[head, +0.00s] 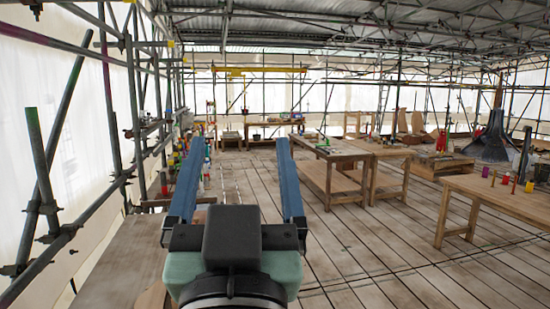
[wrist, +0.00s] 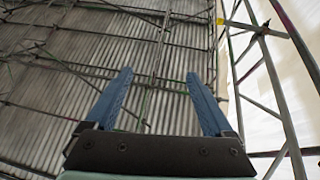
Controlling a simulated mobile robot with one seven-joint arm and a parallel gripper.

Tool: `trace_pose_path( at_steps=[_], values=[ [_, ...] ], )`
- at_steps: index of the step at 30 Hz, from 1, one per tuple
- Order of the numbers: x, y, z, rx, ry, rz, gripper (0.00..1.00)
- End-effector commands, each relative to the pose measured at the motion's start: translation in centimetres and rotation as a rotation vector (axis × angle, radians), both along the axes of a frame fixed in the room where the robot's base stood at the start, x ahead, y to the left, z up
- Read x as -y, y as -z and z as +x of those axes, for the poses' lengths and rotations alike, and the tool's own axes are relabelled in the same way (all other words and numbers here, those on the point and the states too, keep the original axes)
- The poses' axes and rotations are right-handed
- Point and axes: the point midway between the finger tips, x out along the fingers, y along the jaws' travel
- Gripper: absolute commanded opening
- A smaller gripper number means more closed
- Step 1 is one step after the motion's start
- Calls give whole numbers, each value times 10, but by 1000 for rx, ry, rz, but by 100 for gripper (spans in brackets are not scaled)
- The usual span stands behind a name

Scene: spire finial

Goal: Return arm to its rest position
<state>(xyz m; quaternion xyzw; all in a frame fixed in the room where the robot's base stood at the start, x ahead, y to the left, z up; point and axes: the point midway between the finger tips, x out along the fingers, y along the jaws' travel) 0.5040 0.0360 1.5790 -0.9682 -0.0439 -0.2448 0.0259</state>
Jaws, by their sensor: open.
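My gripper (head: 238,165) is raised in front of the head camera, with its two blue fingers spread wide apart and nothing between them. In the wrist view my gripper (wrist: 159,90) is also open and empty, pointing up toward the corrugated roof and the scaffold poles. It touches nothing that I can see.
Scaffold poles (head: 133,110) run along the left side, close to a wooden surface (head: 115,270) at the lower left. Wooden tables (head: 330,180) stand at the middle, and another table (head: 500,200) stands at the right. The plank floor (head: 390,255) between them is clear.

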Motion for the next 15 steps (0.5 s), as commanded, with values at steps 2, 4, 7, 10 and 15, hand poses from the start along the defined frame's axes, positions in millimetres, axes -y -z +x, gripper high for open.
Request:
trace_pose_path(
  at_steps=[2,4,7,10,15],
  values=[
    [19,-39,-27,146,49,-5,87],
    [29,-61,-45,235,79,-10,87],
    [36,-77,-61,304,104,-16,87],
    [38,-81,-65,324,111,-18,87],
    [38,-80,-65,321,109,-17,87]
  ],
)
